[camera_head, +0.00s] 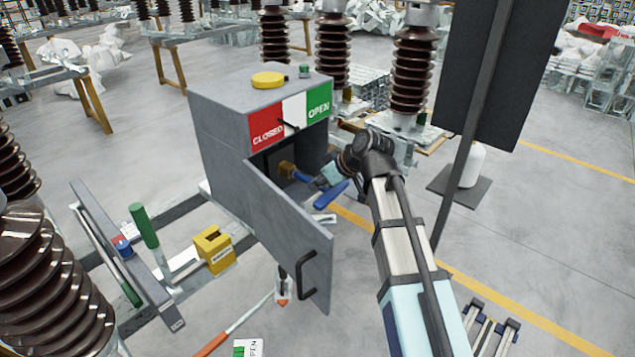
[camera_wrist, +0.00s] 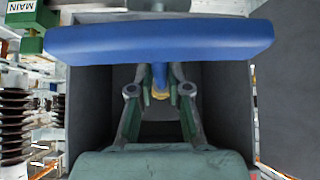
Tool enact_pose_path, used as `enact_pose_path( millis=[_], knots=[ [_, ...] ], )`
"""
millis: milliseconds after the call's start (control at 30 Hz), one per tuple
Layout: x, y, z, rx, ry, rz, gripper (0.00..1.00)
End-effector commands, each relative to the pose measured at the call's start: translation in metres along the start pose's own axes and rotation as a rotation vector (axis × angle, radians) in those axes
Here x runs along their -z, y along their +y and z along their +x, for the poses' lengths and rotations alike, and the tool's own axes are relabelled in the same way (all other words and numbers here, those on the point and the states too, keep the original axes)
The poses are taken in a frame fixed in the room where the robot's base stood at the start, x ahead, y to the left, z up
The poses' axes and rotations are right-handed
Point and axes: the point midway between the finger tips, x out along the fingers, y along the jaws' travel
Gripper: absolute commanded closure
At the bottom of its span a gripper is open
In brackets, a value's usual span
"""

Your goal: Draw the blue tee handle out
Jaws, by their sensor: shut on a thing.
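The blue tee handle (camera_head: 331,195) is at the open front of the grey cabinet (camera_head: 222,140). Its blue stem runs back to a brass fitting (camera_head: 287,169) inside; how deep it sits in there I cannot tell. In the wrist view the blue crossbar (camera_wrist: 160,40) spans the upper picture, with the stem below its middle and the brass fitting (camera_wrist: 160,93) behind. My gripper (camera_head: 321,182) is at the cabinet mouth, shut on the tee handle. In the wrist view its fingers (camera_wrist: 160,72) close in on the stem from both sides, their tips partly hidden by the crossbar.
The cabinet door (camera_head: 285,235) stands open at the front left of my gripper. The CLOSED/OPEN label (camera_head: 291,112) is above the opening. A yellow lock box (camera_head: 214,250) and a green cylinder (camera_head: 144,226) are on the left. A dark panel (camera_head: 500,70) stands at right.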

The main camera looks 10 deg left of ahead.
Motion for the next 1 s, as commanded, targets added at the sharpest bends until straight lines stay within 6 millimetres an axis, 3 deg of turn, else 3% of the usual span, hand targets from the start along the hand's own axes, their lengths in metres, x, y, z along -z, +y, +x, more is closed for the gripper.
enact_pose_path(
  millis=[1000],
  knots=[
    [-0.036,-0.004,-0.032,-0.001,-0.003,0.001,1.0]
  ],
)
